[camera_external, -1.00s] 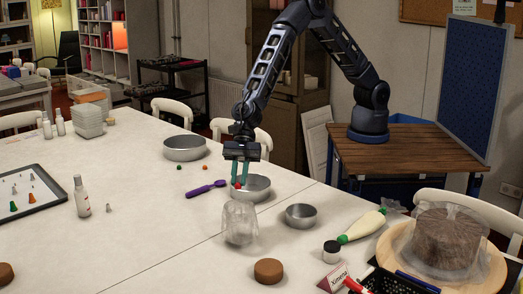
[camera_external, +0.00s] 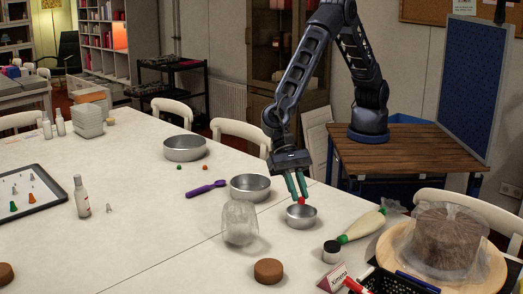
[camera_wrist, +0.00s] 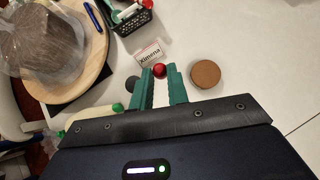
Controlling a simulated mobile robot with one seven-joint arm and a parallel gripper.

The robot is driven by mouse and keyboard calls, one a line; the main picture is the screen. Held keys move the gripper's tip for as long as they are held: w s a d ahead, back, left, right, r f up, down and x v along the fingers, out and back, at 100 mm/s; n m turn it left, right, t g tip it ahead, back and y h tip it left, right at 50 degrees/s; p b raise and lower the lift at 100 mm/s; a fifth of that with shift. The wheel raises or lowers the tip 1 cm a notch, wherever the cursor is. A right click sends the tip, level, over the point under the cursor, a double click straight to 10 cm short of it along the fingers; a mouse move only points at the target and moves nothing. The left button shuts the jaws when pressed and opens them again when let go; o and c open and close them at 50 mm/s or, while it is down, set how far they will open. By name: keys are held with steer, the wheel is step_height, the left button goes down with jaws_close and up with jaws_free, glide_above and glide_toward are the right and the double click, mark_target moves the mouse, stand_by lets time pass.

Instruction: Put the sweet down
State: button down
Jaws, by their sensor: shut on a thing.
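A red round sweet (camera_wrist: 159,70) sits between the green fingertips of my gripper (camera_wrist: 160,75) in the wrist view. In the external view my gripper (camera_external: 299,193) is above the small metal bowl (camera_external: 301,216), and the red sweet (camera_external: 301,202) shows as a small red spot at its fingertips. The sweet appears at or just over the bowl's opening; I cannot tell if it touches the bowl. A green sweet (camera_external: 179,167) and an orange sweet (camera_external: 205,168) lie on the table near the large metal bowl (camera_external: 185,154).
A medium metal bowl (camera_external: 250,195) stands left of my gripper. A clear plastic bag (camera_external: 240,224), a dark-lidded jar (camera_external: 332,252) and a piping bag (camera_external: 362,227) are nearby.

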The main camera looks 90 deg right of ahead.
step_height(320, 180, down, 20)
stand_by(0.8)
steer(key=shift+f, duration=0.1)
steer(key=c, duration=1.3)
jaws_free()
steer(key=shift+c, duration=0.2)
steer(key=v, duration=1.2)
